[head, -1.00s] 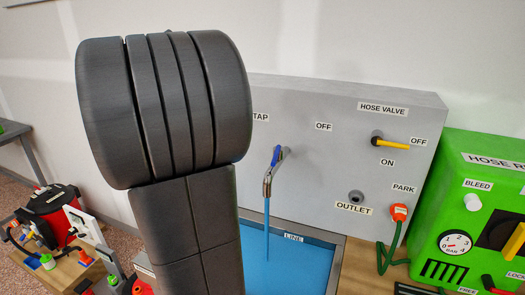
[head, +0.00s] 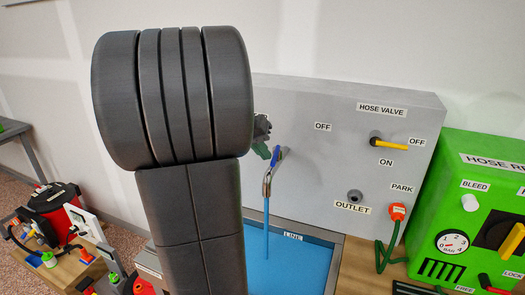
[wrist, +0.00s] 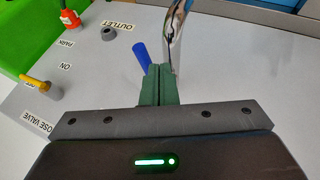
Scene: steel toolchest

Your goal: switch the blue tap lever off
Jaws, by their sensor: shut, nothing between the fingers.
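The blue tap lever (head: 277,156) sits on top of the chrome tap (head: 267,184) on the grey panel. A blue stream (head: 266,228) runs down from the spout. The OFF label (head: 323,127) is up and right of the lever. My gripper (head: 267,151) is shut and empty, its green fingertips just left of the lever. In the wrist view the closed fingers (wrist: 158,70) lie beside the blue lever (wrist: 143,58), whose lower end they partly hide. The chrome tap (wrist: 174,42) is just beyond them. I cannot tell whether fingers and lever touch.
The blue basin (head: 315,261) lies below the tap. On the panel's right are a yellow hose valve lever (head: 389,144), the outlet (head: 354,196) and an orange hose end (head: 397,211). A green hose machine (head: 455,205) stands at the right. My arm hides the panel's left part.

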